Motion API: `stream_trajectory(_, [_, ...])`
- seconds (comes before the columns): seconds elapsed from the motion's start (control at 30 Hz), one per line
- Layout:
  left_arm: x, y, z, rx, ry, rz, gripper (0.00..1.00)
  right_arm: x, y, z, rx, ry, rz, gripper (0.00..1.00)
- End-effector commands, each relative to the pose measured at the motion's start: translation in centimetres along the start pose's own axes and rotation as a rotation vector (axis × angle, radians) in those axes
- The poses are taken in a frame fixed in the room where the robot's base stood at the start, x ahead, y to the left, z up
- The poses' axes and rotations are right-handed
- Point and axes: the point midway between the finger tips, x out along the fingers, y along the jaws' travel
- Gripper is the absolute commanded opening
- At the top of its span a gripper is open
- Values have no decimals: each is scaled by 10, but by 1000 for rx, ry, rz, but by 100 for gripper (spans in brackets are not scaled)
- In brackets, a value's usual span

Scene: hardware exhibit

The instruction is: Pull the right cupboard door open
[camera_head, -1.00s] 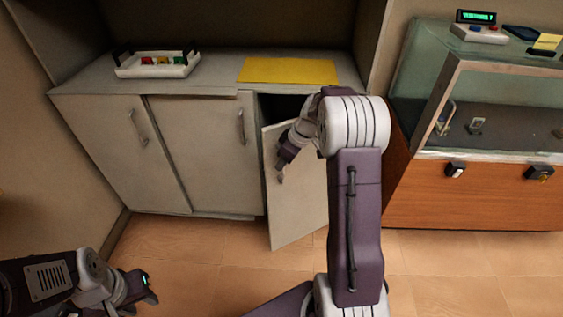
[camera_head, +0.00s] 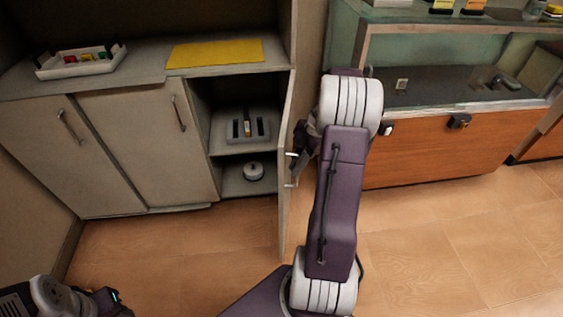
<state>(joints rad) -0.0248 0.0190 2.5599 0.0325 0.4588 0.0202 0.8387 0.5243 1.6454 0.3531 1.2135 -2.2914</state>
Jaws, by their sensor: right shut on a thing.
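The right cupboard door (camera_head: 284,205) stands wide open, swung outward and seen nearly edge-on. Its handle (camera_head: 291,184) is on the right-hand face, partly hidden by my gripper. My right gripper (camera_head: 295,163) is shut on this handle; the arm's wrist covers part of the grip. Inside the open compartment, a grey rack (camera_head: 235,133) with upright pieces stands on the shelf, and a small round white object (camera_head: 253,171) sits below. My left gripper (camera_head: 115,303) is at the bottom left, far from the cupboard, partly cut off, and its jaws are unclear.
Two closed cupboard doors (camera_head: 135,140) are to the left. On the counter are a white tray (camera_head: 82,66) with coloured pieces and a yellow mat (camera_head: 215,54). A glass display case (camera_head: 450,110) on a wooden base stands right of my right arm. The floor in front is clear.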

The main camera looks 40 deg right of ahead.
Motion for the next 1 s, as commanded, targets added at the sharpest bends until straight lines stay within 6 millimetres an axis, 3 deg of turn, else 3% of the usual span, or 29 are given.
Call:
stream_trajectory(0.23, [-4, 0, 0, 0, 0, 0, 36, -6, -7, 16, 4, -1, -2, 0])
stream_trajectory(0.67, [-4, 0, 0, 0, 0, 0, 36, -7, -7, 19, 3, -2, -1, 0])
stream_trajectory(0.7, [-4, 0, 0, 0, 0, 0, 36, -7, -7, 19, 3, -2, -1, 14])
stream_trajectory(0.73, [-4, 0, 0, 0, 0, 0, 36, -7, -7, 19, 3, -2, -1, 20])
stream_trajectory(1.0, [-4, 0, 0, 0, 0, 0, 36, -8, -7, 19, 3, -2, 0, 20])
